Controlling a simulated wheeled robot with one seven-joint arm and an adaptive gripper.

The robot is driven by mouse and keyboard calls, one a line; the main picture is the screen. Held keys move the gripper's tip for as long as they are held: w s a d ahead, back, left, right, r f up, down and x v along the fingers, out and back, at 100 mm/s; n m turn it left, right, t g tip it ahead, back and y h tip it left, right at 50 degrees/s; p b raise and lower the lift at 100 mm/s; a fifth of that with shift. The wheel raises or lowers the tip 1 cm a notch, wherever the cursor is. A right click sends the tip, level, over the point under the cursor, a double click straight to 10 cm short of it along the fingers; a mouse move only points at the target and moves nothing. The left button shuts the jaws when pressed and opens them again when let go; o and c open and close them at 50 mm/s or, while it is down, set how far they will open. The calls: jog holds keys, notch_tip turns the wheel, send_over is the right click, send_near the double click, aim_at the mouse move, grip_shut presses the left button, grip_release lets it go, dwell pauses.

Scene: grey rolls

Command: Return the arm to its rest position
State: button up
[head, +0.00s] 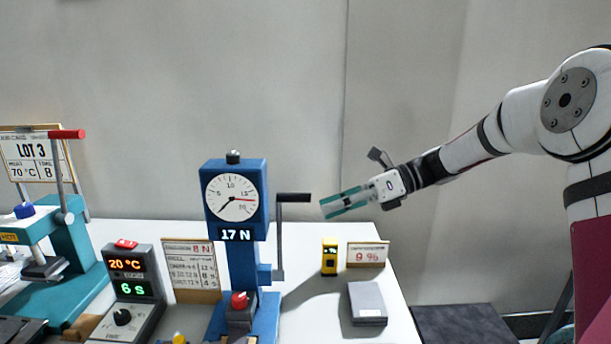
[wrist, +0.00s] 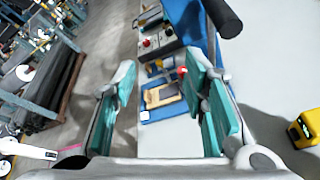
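My gripper (head: 346,202) is in the air above the right part of the white table in the head view, to the right of the blue force tester (head: 236,195). My arm (head: 470,150) reaches in from the right edge. In the wrist view my gripper (wrist: 165,105) has its two teal-padded fingers wide apart with nothing between them. The tester's black crank handle (head: 294,198) is just left of the fingertips in the head view; the handle also shows at the top of the wrist view (wrist: 224,18). The tester reads 17 N.
A yellow meter (head: 330,256), a 9 % card (head: 367,255) and a grey box (head: 367,303) stand at the table's right. A timer box (head: 130,290) showing 20 °C and 6 s and a teal press (head: 60,255) are at the left. Right of the table is open floor with a dark mat (head: 460,325).

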jog(key=s+d+n+t+h, duration=0.1)
jog(key=s+d+n+h, duration=0.3)
jog(key=s+n, duration=0.3)
jog(key=s+d+r+n+t+h+p, duration=0.1)
jog(key=s+d+n+h, duration=0.3)
jog(key=s, duration=1.2)
jog(key=s+d+n+t+h+p, duration=0.1)
jog(key=s+d+n+t+h, duration=0.2)
jog(key=s+n, duration=0.9)
jog(key=d+h, duration=0.1)
jog(key=h, duration=0.2)
jog(key=shift+s+r, duration=0.2)
jog(key=shift+r, duration=0.1)
